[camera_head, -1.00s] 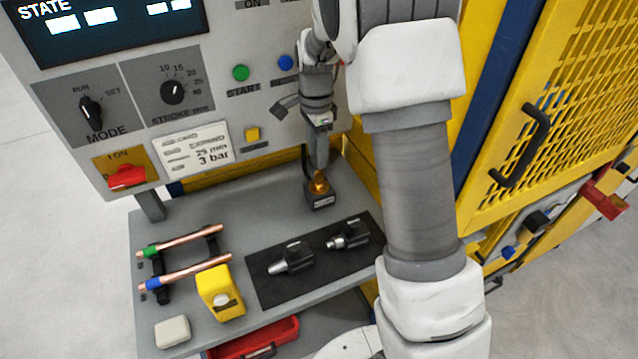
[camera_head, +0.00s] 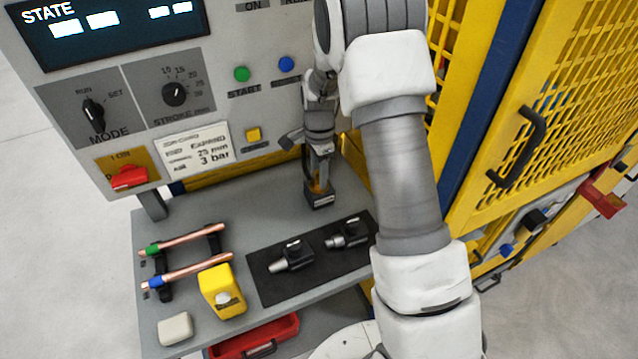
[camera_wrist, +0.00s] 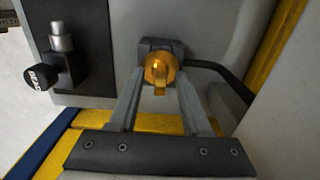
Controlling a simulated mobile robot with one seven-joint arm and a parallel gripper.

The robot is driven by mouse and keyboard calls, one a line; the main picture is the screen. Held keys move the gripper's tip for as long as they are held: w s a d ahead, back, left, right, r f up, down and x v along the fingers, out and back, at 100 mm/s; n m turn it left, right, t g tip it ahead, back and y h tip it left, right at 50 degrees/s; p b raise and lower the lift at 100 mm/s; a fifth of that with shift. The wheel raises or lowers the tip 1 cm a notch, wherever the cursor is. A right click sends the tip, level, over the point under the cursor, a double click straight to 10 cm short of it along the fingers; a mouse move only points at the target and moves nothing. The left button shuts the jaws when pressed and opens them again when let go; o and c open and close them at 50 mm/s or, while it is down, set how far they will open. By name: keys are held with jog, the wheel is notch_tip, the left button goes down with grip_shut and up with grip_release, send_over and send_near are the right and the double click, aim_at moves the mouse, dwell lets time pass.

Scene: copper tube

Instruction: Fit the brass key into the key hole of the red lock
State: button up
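The brass key (camera_wrist: 160,68) has a round golden head and sits in a small black holder (camera_head: 320,201) on the grey shelf, below the control panel. In the wrist view the head lies between the two fingers of my gripper (camera_wrist: 160,78). The fingers stand on either side of it and look open, with a narrow gap; I cannot tell whether either touches. In the head view my gripper (camera_head: 319,184) points down at the holder and mostly hides the key. A red part (camera_head: 602,195) at the far right, on the yellow guard, may be the red lock; its key hole is not visible.
Two black tool heads (camera_head: 290,257) lie on a dark mat in front of the holder. Copper tubes (camera_head: 190,270) on a rack and a yellow box (camera_head: 221,290) stand left on the shelf. A cable runs beside the holder. The yellow mesh guard (camera_head: 570,90) rises at right.

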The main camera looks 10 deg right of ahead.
grip_shut()
jog(key=shift+r, duration=0.15)
